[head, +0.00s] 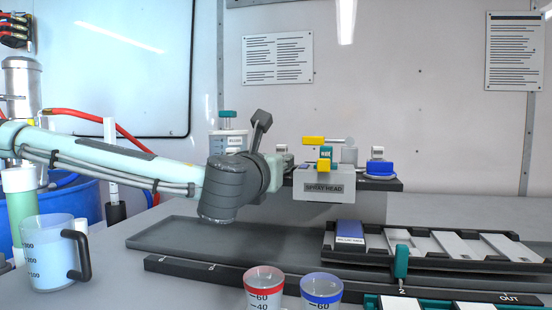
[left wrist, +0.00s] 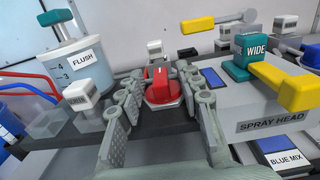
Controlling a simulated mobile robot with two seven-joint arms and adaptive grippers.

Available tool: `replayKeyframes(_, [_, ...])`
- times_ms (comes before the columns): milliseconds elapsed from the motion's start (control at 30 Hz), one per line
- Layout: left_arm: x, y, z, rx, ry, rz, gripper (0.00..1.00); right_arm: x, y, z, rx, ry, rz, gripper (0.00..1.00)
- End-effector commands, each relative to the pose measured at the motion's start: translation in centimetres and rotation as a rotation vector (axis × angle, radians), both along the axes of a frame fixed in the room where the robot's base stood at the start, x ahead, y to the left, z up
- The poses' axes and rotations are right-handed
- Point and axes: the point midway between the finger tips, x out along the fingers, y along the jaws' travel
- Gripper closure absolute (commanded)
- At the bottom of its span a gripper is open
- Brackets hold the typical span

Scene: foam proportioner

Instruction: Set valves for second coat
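A red valve knob (left wrist: 162,86) sits on a grey block in the left wrist view. My left gripper (left wrist: 160,75) has its fingers spread, one on each side of the knob; I cannot tell whether they touch it. In the head view my left gripper (head: 284,160) is at the left end of the spray head (head: 324,188), and the red knob is hidden. A teal selector marked WIDE (left wrist: 252,52) has a yellow handle (left wrist: 288,86) towards the front right. A blue valve knob (head: 380,169) is at the right. My right gripper is out of view.
A FLUSH container (left wrist: 84,72) stands left of the fingers, and another yellow handle (left wrist: 212,25) is behind. A blue piece marked BLUE MIX (head: 349,232) lies in the black rack (head: 440,262). Red-rimmed (head: 264,288) and blue-rimmed (head: 321,290) cups and a handled jug (head: 48,255) stand in front.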

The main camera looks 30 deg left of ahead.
Motion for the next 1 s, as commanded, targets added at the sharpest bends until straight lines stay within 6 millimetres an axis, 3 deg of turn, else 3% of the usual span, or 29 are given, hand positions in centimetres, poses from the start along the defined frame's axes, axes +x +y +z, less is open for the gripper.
replayKeyframes(133, [1.3,0.3,0.0,0.000,0.000,0.000,0.65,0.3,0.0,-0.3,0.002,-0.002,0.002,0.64])
replayKeyframes(433, [1.6,0.4,0.0,0.000,-0.001,-0.001,0.65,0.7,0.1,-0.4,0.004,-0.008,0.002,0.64])
replayKeyframes(733, [1.6,0.4,0.0,0.000,-0.001,-0.001,1.00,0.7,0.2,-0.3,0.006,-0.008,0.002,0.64])
replayKeyframes(1000, [1.6,0.4,0.1,-0.001,-0.001,-0.008,1.00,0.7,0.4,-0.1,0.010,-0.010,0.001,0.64])
